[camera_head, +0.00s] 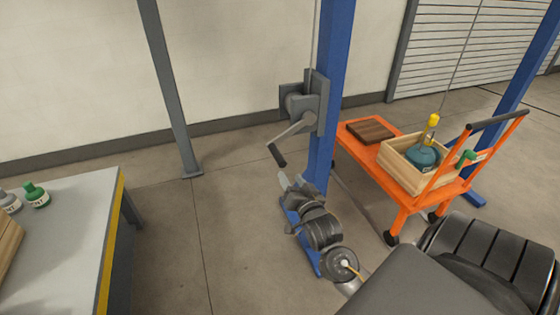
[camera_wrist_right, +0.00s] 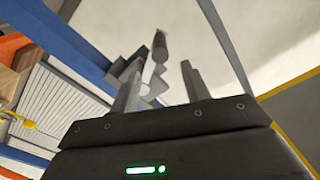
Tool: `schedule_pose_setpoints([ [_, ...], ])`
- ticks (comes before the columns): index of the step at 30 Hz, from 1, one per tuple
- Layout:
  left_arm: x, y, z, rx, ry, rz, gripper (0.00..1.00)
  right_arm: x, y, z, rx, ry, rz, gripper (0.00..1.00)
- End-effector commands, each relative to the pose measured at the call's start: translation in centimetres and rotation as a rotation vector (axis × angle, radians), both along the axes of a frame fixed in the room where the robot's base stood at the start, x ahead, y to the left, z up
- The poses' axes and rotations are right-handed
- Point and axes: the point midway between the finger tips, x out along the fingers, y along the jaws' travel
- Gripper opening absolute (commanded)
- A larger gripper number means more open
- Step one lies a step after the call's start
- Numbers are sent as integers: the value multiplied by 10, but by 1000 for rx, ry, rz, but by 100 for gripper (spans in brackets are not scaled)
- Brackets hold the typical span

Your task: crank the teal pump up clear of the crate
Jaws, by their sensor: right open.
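The teal pump (camera_head: 422,158) sits inside the open wooden crate (camera_head: 402,171), with a yellow piece (camera_head: 431,129) at its top and a thin cable rising above it. The grey winch (camera_head: 301,100) is mounted on the blue post, its crank arm (camera_head: 292,132) angled down-left to a dark handle (camera_head: 276,156). My right gripper (camera_head: 284,180) is just below the handle. In the right wrist view my right gripper (camera_wrist_right: 160,84) is open and empty, and the dark handle (camera_wrist_right: 160,47) shows ahead, between the finger lines. Contact is not visible. My left gripper is out of view.
The crate stands on an orange cart (camera_head: 370,155) beside a brown wooden block (camera_head: 371,130). The blue post (camera_head: 333,80) is close to my right arm. A grey table (camera_head: 60,225) with bottles is at left. Floor between table and post is clear.

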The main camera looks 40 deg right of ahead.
Motion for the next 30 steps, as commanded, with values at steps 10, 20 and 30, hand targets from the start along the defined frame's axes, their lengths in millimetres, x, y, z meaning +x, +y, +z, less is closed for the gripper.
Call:
schedule_pose_setpoints([
  [10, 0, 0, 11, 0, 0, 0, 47, 58, -21, 3, -3, 0, 0, 47],
  [20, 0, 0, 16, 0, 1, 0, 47, 93, -32, 0, -3, 2, 0, 47],
  [30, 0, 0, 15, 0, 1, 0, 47, 96, -33, 0, -3, 1, 1, 45],
])
